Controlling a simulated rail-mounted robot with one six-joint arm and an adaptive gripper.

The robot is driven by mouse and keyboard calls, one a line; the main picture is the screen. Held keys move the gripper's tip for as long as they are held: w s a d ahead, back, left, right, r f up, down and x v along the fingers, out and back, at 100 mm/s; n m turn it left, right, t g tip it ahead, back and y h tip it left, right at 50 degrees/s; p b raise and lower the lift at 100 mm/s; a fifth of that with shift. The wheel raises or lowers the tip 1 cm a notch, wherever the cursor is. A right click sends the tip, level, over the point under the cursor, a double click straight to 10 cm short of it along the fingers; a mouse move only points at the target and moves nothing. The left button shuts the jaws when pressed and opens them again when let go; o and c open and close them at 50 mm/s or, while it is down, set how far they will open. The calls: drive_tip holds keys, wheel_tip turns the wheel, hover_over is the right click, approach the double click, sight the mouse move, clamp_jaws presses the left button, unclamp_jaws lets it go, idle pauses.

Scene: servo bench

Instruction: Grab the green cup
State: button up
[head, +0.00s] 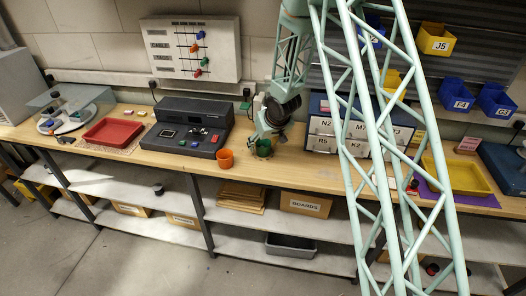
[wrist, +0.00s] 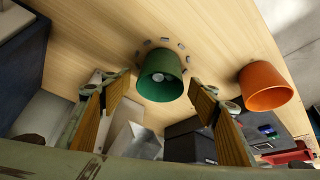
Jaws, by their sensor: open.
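The green cup (head: 264,148) stands on the wooden bench, right of the orange cup. In the wrist view the green cup (wrist: 161,77) is at the centre, its open mouth facing the camera with a pale round thing inside. My gripper (wrist: 161,98) is open, with one padded finger on each side of the cup's line. The fingers look apart from the cup, with gaps on both sides. In the head view my gripper (head: 267,136) is at the cup and partly hides it.
The orange cup (wrist: 264,86) stands close by; it also shows in the head view (head: 225,158). A dark console (head: 187,127) is to the left, and a labelled panel (head: 338,136) is to the right. A red tray (head: 112,132) lies farther left. The bench's front strip is mostly clear.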

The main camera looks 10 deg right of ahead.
drive_tip(key=shift+w+f, duration=0.25)
drive_tip(key=shift+f, duration=0.2)
idle(0.3)
drive_tip(key=c, duration=1)
drive_tip(key=shift+o, duration=0.2)
